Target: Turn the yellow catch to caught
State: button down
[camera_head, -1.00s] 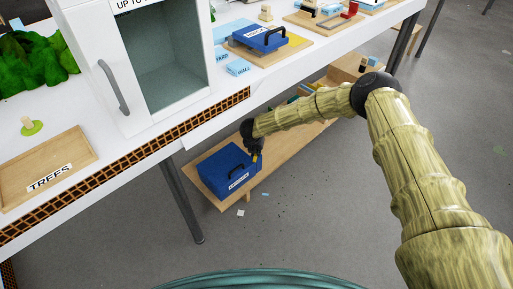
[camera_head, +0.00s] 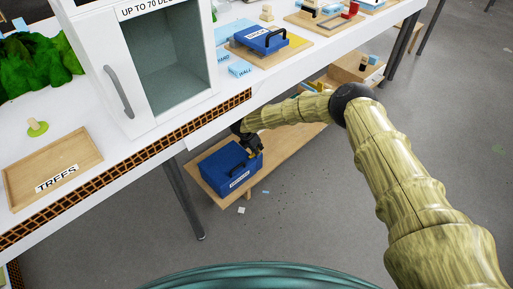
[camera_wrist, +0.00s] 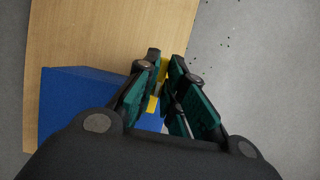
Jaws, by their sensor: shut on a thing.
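A blue case (camera_head: 222,173) with a black handle and a white label sits on the low wooden shelf under the table. It also shows in the wrist view (camera_wrist: 75,100). The yellow catch (camera_wrist: 163,70) is at the case's edge, with a second yellow piece (camera_wrist: 152,104) beside it. My gripper (camera_head: 255,151) is at the right end of the case. In the wrist view its fingers (camera_wrist: 167,75) are closed around the yellow catch. The fingers partly hide the catch, and I cannot tell its exact angle.
The low wooden shelf (camera_head: 277,150) runs back under the white table (camera_head: 130,165), whose edge and leg (camera_head: 184,200) are close by. Another blue case (camera_head: 262,41) stands on the table. A white cabinet (camera_head: 93,50) stands on the table. Grey floor at the right is free.

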jog(key=shift+s+f, duration=0.1)
jog(key=c, duration=1.5)
grip_release()
